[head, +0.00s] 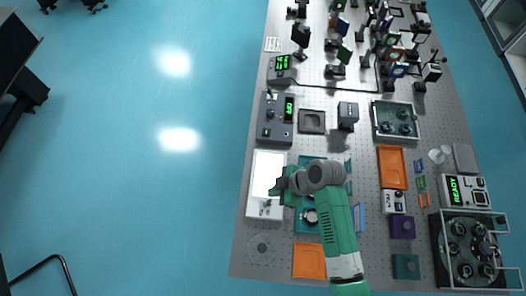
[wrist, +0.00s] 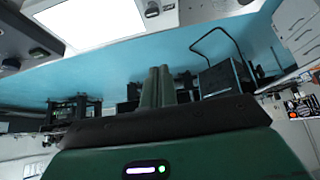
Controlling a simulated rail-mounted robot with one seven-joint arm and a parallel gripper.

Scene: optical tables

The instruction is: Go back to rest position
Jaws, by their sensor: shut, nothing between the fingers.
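My arm reaches over the front part of the optical table (head: 265,225) in the head view. My gripper (head: 273,191) is at the arm's left end, above the bright white panel (head: 268,168). In the wrist view, my gripper's two fingers (wrist: 158,85) stand side by side, closed together with nothing held. They point out level toward the blue floor and the room rather than down at the table. My arm hides part of the teal tray (head: 306,222) beneath it.
Orange trays (head: 309,262) and (head: 391,167), a grey-green bin (head: 395,121) and a round multi-well device (head: 468,250) stand around my arm. Optical mounts (head: 390,45) crowd the far end. Open blue floor (head: 130,190) lies left of the table.

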